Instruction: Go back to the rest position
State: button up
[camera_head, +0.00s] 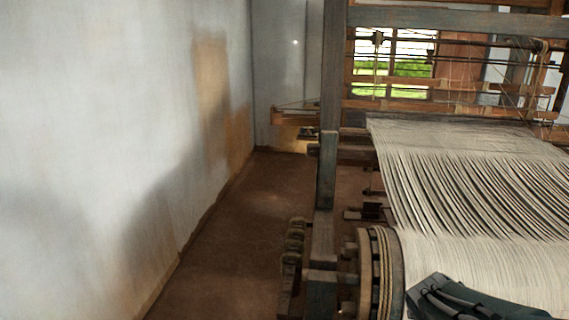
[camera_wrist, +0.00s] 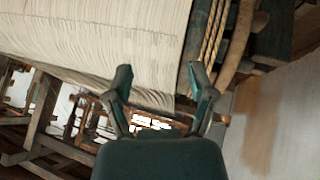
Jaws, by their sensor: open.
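My gripper (camera_wrist: 161,82) is open and empty in the wrist view, its two dark fingers spread apart. Beyond the fingers is the loom's roll of pale warp threads (camera_wrist: 90,35), with nothing between the fingertips but the background. In the head view, a dark part of my arm (camera_head: 465,303) shows at the bottom right, in front of the warp sheet (camera_head: 470,185). The fingers are not seen in the head view. Whether my arm touches the threads cannot be told.
The loom's wooden post (camera_head: 330,110) and the roped end of the warp roller (camera_head: 385,275) stand near my arm. A stained white wall (camera_head: 110,130) runs along the left. Bare brown floor (camera_head: 235,235) lies free between wall and loom. A window (camera_head: 400,60) is behind.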

jog(key=s+a+r+n+y, duration=0.1)
jog(key=s+a+r+y, duration=0.1)
jog(key=s+a, duration=0.4)
jog(key=s+a+r+n+y, duration=0.1)
jog(key=s+a+r+y, duration=0.2)
jog(key=a, duration=0.8)
jog(key=s+r, duration=0.2)
jog(key=s, duration=0.1)
jog(key=shift+a+r+n, duration=0.25)
jog(key=shift+n, duration=0.15)
